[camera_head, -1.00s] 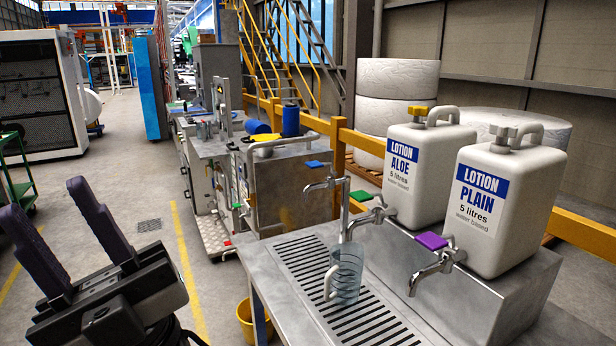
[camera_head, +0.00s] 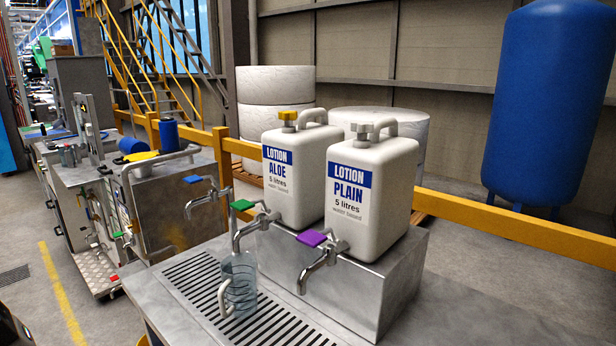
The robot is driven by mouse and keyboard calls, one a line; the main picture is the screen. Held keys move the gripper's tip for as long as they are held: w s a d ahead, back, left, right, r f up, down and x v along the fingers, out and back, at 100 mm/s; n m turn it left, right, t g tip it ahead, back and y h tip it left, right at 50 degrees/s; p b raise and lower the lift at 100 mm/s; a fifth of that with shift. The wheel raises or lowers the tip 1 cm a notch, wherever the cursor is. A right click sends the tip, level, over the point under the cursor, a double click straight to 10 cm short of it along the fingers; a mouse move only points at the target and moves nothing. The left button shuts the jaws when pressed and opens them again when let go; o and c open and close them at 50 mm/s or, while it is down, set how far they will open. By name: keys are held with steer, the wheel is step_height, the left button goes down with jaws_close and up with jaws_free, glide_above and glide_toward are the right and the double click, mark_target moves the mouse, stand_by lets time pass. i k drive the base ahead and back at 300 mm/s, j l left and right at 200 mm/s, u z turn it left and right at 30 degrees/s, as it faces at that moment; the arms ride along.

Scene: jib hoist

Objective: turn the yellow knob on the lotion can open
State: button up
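The yellow knob (camera_head: 288,116) sits on top of the white can labelled LOTION ALOE (camera_head: 300,165), left of its carrying handle. I cannot tell its turn position. A second white can, labelled LOTION PLAIN (camera_head: 392,190), stands to the right with a pale grey knob (camera_head: 361,129). Both cans stand upright on a raised metal block. My gripper's fingers are out of view; only a dark sliver that may be part of my arm shows at the lower left edge, far from the cans.
Taps with a green lever (camera_head: 242,204) and a purple lever (camera_head: 311,238) stick out in front of the cans. A clear jug (camera_head: 239,285) stands on the slotted drain (camera_head: 195,285). A yellow rail (camera_head: 500,224) runs behind. A blue tank (camera_head: 545,105) stands back right.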

mark_target(287, 117)
steer(key=i+j+u, duration=0.55)
steer(key=u, duration=0.15)
steer(key=j, duration=0.1)
